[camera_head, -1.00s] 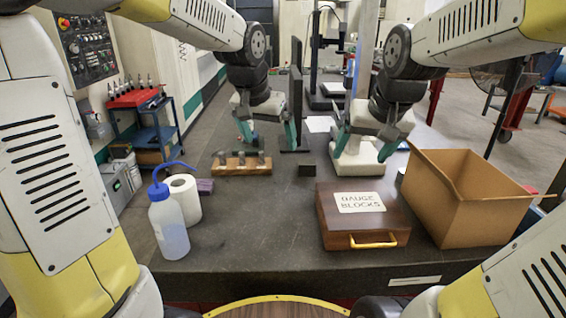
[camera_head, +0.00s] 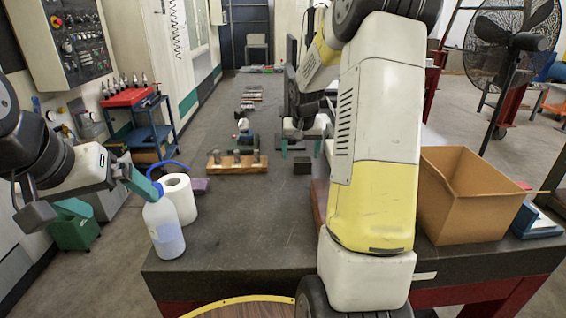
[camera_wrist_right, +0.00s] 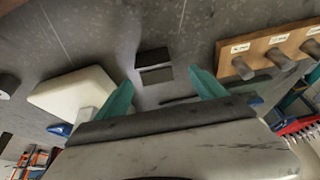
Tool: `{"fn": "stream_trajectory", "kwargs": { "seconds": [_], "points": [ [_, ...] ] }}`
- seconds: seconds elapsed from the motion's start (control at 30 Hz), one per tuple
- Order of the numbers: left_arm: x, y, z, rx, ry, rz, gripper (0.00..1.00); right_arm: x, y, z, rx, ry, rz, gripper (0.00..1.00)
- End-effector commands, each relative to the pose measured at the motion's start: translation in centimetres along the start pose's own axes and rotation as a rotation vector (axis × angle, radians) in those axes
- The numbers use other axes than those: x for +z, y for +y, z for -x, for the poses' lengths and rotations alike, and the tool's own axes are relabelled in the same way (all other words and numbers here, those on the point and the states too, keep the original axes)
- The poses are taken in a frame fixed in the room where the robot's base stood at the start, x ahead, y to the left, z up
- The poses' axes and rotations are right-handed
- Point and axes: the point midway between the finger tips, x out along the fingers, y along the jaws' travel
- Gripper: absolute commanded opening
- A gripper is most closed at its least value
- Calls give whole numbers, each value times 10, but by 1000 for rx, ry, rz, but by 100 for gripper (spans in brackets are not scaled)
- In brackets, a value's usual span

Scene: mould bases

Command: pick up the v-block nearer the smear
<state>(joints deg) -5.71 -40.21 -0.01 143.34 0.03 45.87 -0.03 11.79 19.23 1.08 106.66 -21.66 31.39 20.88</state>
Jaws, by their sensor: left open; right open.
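A small dark block (camera_head: 303,165), which looks like a v-block, sits on the grey table past the middle. In the right wrist view the dark block (camera_wrist_right: 153,64) lies just beyond the fingertips, with a groove-like lighter band across it. My right gripper (camera_head: 301,149) is open, its teal fingers apart near the block. My left gripper (camera_head: 140,181) is open at the left, beside the wash bottle. I cannot make out a second v-block or a clear smear; my right arm hides part of the table.
A wooden rack with pegs (camera_head: 237,168) stands left of the block. A wash bottle (camera_head: 163,228), paper roll (camera_head: 180,196) and purple item (camera_head: 201,186) stand front left. A cardboard box (camera_head: 470,210) is at right. A pale slab (camera_wrist_right: 72,96) lies beside the block.

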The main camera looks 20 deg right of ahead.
Motion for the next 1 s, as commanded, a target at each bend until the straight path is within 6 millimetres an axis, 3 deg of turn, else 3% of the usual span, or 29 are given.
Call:
{"fn": "stream_trajectory", "kwargs": {
  "seconds": [0.4,0.67,0.77,1.0],
  "points": [
    [-1,0,0,0,0,-1,98,6,8,-54,-1,-2,0,80],
    [-1,0,0,0,0,-1,98,5,8,-57,-1,0,0,80],
    [-1,0,0,0,0,-1,98,5,8,-56,-1,0,0,64],
    [-1,0,0,0,0,-1,98,5,7,-56,-1,0,0,17]
  ]
}}
